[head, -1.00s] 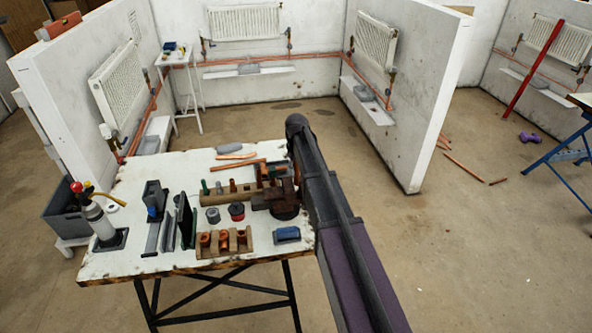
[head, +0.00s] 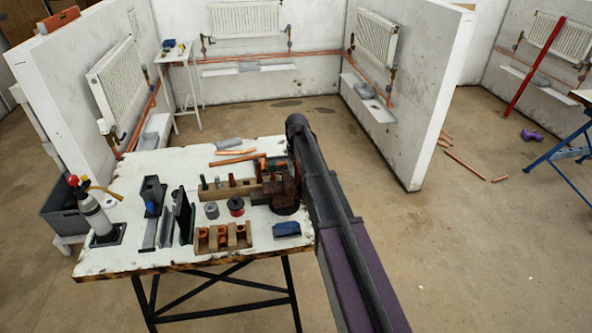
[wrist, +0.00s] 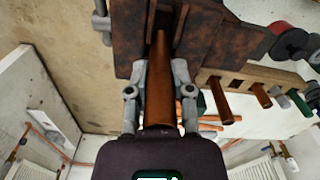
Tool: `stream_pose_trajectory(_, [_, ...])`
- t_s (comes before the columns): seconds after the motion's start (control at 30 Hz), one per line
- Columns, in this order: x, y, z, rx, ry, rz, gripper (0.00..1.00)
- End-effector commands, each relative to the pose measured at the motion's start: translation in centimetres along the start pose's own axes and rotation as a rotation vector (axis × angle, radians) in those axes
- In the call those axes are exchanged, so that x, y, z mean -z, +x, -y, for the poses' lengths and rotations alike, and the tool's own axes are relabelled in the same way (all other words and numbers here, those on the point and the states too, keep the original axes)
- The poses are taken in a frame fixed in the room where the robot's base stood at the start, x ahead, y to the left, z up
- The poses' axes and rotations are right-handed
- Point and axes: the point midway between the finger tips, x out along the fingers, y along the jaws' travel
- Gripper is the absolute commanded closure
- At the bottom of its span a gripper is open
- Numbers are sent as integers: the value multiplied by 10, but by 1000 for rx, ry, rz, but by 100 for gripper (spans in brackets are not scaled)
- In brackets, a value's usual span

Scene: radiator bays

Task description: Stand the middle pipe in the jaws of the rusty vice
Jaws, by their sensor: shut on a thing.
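The rusty vice (head: 287,197) stands at the right edge of the bench, partly behind my arm. In the wrist view its brown jaws (wrist: 204,35) fill the top, with a gap between them. My gripper (wrist: 160,95) is shut on a copper pipe (wrist: 160,85), a finger on either side. The pipe's far end lines up with the gap; I cannot tell whether it touches the jaws or how deep it sits. In the head view the gripper and held pipe are hidden by my arm.
A wooden rack (head: 243,190) with several upright pieces stands left of the vice. A wooden block with copper fittings (head: 222,238), a blue item (head: 287,229) and small tins (head: 236,205) are close by. Loose copper pipes (head: 237,160) lie behind.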

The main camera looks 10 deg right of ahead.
Motion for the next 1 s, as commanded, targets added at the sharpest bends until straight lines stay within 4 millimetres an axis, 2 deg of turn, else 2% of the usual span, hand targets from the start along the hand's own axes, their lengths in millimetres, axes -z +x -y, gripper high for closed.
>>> stream_pose_trajectory(0.43, [0,1,0,0,0,0,100])
stream_pose_trajectory(1.0, [0,23,0,0,0,0,100])
